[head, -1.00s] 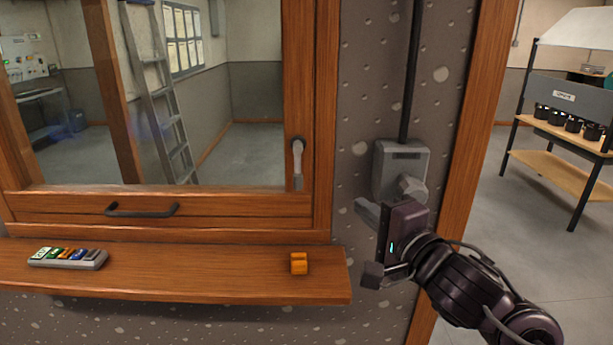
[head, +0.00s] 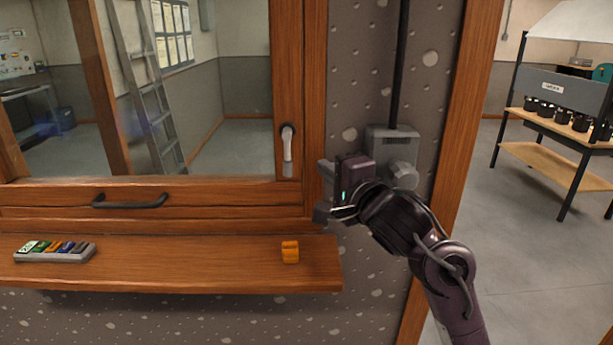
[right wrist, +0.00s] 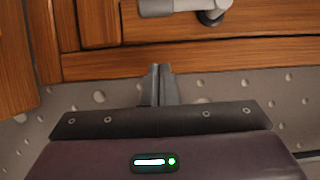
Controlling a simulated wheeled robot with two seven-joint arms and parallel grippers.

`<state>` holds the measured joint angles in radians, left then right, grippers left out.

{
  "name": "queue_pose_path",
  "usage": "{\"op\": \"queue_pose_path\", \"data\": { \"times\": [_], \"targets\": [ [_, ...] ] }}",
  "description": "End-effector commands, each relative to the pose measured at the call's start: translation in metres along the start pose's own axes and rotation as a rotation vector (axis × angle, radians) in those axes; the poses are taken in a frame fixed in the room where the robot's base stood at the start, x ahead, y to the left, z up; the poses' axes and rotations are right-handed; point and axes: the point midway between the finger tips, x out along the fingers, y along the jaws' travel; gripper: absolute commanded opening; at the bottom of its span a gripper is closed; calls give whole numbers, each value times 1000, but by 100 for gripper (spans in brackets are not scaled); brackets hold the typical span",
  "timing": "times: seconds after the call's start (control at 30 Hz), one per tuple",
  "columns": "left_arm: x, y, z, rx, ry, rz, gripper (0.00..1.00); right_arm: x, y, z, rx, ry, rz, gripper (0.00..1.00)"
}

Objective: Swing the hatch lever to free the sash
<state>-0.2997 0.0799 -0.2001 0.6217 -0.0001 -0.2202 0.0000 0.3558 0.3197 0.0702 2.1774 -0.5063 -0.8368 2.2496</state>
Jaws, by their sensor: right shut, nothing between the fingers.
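The hatch lever (head: 287,145) is a light grey handle on a dark pivot, on the right stile of the wooden sash (head: 240,189). It hangs straight down. It also shows at the top of the right wrist view (right wrist: 180,6), partly cut off by the frame edge. My right gripper (head: 325,172) is a little to the right of the lever and lower, in front of the wall by the frame. In the right wrist view its fingers (right wrist: 160,75) are together and empty, apart from the lever. My left gripper is not in view.
A dark pull handle (head: 130,201) is on the sash's bottom rail. A wooden sill (head: 190,268) below holds a strip of coloured buttons (head: 56,250) and an orange block (head: 290,252). A grey wall box (head: 391,142) with a conduit is behind my right gripper.

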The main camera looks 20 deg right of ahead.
Motion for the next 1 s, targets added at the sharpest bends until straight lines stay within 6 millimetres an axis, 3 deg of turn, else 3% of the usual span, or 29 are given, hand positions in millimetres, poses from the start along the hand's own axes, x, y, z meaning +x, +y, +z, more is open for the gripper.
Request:
{"op": "queue_pose_path", "data": {
  "times": [0.13, 0.37, 1.0],
  "targets": [
    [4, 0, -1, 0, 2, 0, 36, 7, 1, 21, -4, -2, 0, 0],
    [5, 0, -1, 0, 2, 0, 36, 11, 0, 37, -1, 0, -1, 0],
    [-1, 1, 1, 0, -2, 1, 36, 10, 0, 33, 35, 0, -13, 0]
  ]
}}
